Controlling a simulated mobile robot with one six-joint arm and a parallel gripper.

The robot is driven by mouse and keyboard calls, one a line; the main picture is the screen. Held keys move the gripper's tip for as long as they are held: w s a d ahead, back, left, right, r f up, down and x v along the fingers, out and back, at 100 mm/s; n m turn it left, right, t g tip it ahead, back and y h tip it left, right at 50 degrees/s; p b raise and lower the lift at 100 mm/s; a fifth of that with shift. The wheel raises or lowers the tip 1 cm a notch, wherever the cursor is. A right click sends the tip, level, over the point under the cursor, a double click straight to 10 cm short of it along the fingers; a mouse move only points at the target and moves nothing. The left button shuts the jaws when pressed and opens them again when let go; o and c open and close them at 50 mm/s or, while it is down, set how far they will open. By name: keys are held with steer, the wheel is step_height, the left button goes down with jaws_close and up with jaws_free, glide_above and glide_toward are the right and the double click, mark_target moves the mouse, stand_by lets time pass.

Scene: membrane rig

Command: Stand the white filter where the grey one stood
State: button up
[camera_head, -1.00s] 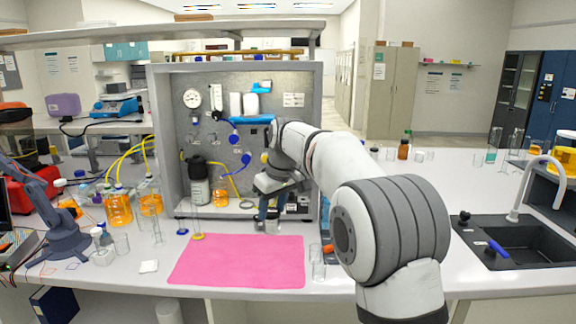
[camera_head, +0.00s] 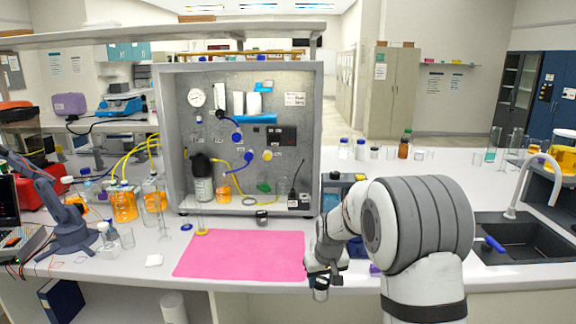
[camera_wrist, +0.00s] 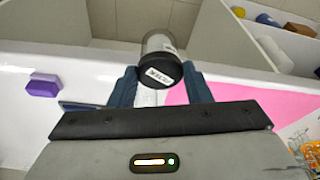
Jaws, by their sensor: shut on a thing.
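My gripper (camera_head: 322,272) is low at the bench's front edge, just right of the pink mat. It is shut on a small grey-looking cylinder with a black, labelled cap (camera_wrist: 157,74); in the head view the cylinder (camera_head: 320,294) hangs at the edge. In the wrist view its pale body points away from me between the two blue-grey fingers. Another small dark-topped cylinder (camera_head: 262,217) stands on the bench in front of the rig. I cannot tell whether it is the white filter.
The pink mat (camera_head: 240,255) lies bare on the bench. A purple block (camera_wrist: 42,86) lies near the front edge. Glassware and orange bottles (camera_head: 125,207) stand left, the sink (camera_head: 515,240) right. In the wrist view, an open compartment with several small items (camera_wrist: 268,20) is beyond the edge.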

steer(key=s+d+f+m, duration=0.2)
steer(key=s+d+f, duration=0.3)
steer(key=s+f, duration=0.6)
step_height(320, 180, down, 3)
steer(key=shift+d+f+m+h, duration=0.1)
steer(key=shift+d+m+h, duration=0.05)
steer(key=shift+m+h, duration=0.15)
